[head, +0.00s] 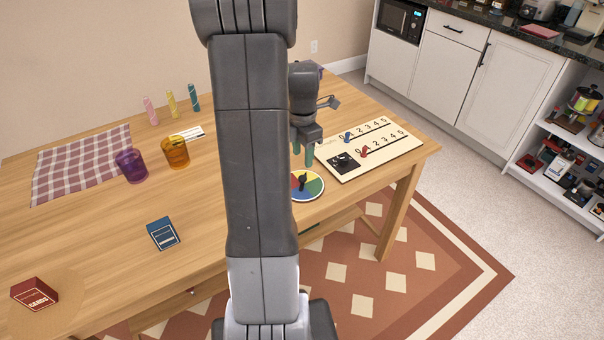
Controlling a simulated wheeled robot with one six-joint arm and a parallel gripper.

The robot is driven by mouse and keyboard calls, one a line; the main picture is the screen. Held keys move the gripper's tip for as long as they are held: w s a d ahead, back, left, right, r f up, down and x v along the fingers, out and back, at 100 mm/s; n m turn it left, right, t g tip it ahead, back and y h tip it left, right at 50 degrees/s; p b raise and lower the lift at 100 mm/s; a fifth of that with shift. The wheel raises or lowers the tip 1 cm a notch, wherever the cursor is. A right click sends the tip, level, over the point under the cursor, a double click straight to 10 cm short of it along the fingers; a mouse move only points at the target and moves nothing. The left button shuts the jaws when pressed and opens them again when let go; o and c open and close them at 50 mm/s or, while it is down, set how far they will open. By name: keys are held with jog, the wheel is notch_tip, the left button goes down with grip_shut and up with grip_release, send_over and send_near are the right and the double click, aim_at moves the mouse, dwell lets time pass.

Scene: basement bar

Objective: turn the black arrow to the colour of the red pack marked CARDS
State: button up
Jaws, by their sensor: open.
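The red pack marked CARDS (35,294) lies on the wooden table at the near left. A small round disc with coloured sectors (312,191) lies near the table's front edge, its left part hidden behind my arm. A black arrow (302,182) sits over the disc's middle. It is too small to tell which colour its tip points to. My gripper (302,156) is open and empty, pointing down just above and behind the disc, with its fingers apart from the arrow as far as I can see.
A white board with number scales and red and blue pegs (385,157) lies right of the disc. A blue pack (162,233), purple cup (131,166), orange cup (175,152) and checked cloth (80,163) are to the left. Bare table lies between the packs.

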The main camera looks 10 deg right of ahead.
aim_at(303, 177)
notch_tip(303, 177, down, 8)
jog(key=shift+f, duration=0.15)
dwell(0.3)
grip_shut()
